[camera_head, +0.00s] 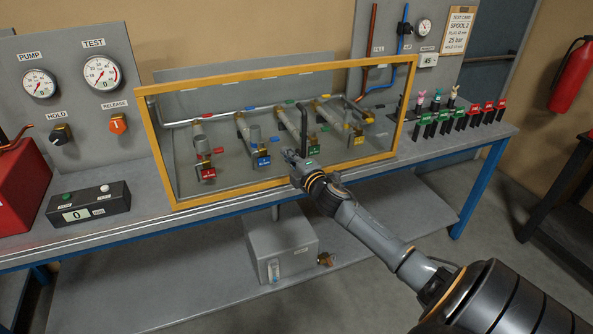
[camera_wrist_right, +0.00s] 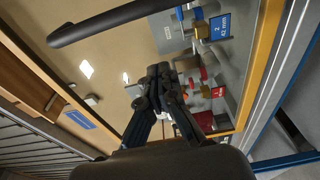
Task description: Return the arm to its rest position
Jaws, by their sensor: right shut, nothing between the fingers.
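My right arm (camera_head: 375,232) reaches in from the lower right in the head view. My right gripper (camera_head: 296,160) is at the front opening of the yellow-framed case (camera_head: 223,200), below a dark upright lever or pipe. In the right wrist view the fingers of my right gripper (camera_wrist_right: 158,80) are together with nothing between them. A valve with a blue tag (camera_head: 263,161) is just left of the gripper in the head view. The blue tag also shows in the right wrist view (camera_wrist_right: 220,28). My left gripper is in neither view.
The yellow frame encloses pipes and several tagged valves, including a red-tagged one (camera_head: 208,173). A button box (camera_head: 88,205) stands left on the bench. A rack of red and green clips (camera_head: 455,118) is at the right. The floor right of the bench is open.

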